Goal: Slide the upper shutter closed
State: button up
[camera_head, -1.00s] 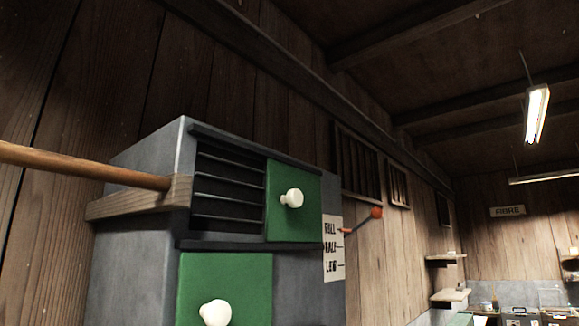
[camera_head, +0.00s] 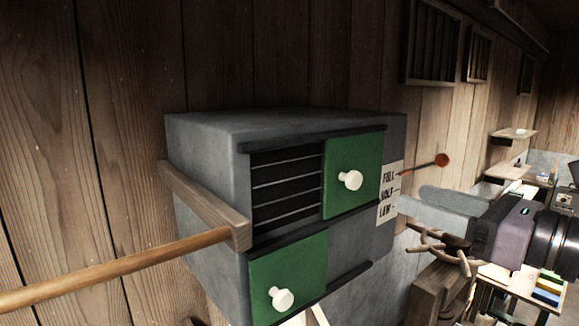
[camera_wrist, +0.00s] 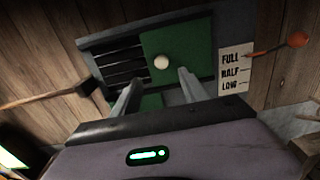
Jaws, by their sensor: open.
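The upper shutter (camera_head: 345,180) is a green panel with a white knob (camera_head: 350,180), on the front of a grey box (camera_head: 215,150). It sits at the right of its rails, and the dark slatted vent (camera_head: 287,190) to its left is uncovered. A lower green shutter (camera_head: 290,275) with its own white knob (camera_head: 281,298) is at the left below. My gripper (camera_head: 425,203) is open and empty, to the right of the box. In the wrist view the upper knob (camera_wrist: 161,62) shows ahead, between and beyond my two fingers (camera_wrist: 157,88); they are apart from it.
A wooden bar and pole (camera_head: 130,268) stick out at the box's left. A FULL/HALF/LOW label (camera_head: 389,195) and a red-tipped lever (camera_head: 440,160) are right of the upper shutter. Shelves and a workbench are at the far right.

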aim_at(358, 179)
jog(key=p+x, duration=0.2)
jog(key=x, duration=0.8)
jog(key=shift+w, duration=0.15)
jog(key=shift+w+a, duration=0.15)
jog(key=shift+w, duration=0.25)
jog(key=shift+s, duration=0.1)
grip_shut()
dwell(0.4)
